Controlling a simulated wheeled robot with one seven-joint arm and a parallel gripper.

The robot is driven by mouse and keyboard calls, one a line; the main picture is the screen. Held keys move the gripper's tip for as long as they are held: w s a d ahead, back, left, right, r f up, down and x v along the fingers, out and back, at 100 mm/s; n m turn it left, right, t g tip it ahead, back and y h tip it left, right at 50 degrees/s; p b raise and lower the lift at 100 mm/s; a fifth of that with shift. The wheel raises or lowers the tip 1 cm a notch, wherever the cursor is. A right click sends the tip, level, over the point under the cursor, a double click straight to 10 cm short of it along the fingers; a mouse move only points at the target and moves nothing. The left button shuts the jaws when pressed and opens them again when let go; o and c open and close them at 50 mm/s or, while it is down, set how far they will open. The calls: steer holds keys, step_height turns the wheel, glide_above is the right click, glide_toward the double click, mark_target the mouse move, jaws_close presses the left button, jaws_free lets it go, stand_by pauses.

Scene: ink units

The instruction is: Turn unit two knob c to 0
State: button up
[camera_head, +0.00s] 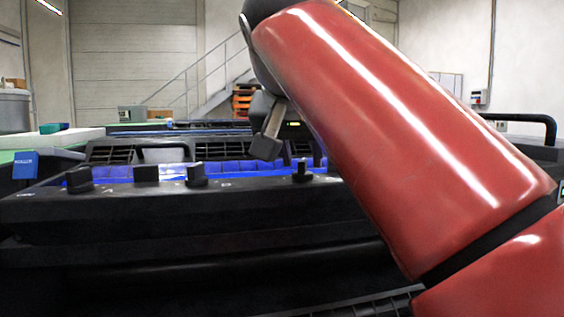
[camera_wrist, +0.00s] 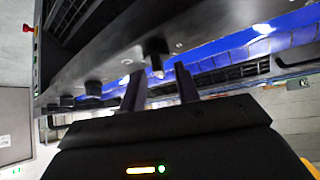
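A black panel (camera_head: 230,205) carries a row of dark knobs. The knob nearest my gripper (camera_head: 302,172) stands upright on the panel, apart from the others; its label is not readable, so I cannot confirm it is knob c. My gripper (camera_head: 291,152) hangs above and around this knob, its two fingers spread. In the wrist view my gripper (camera_wrist: 159,72) is open and empty, and the same knob (camera_wrist: 157,52) shows just beyond and between the fingertips. No contact shows.
Other knobs (camera_head: 196,173), (camera_head: 146,173) and (camera_head: 79,178) stand to the left on the panel. A blue trough (camera_head: 240,168) runs behind them. My red arm hides the right side. A blue block (camera_head: 25,165) is at far left.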

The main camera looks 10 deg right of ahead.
steer(key=shift+w+d+f, duration=0.1)
steer(key=shift+w+f, duration=0.1)
jaws_close()
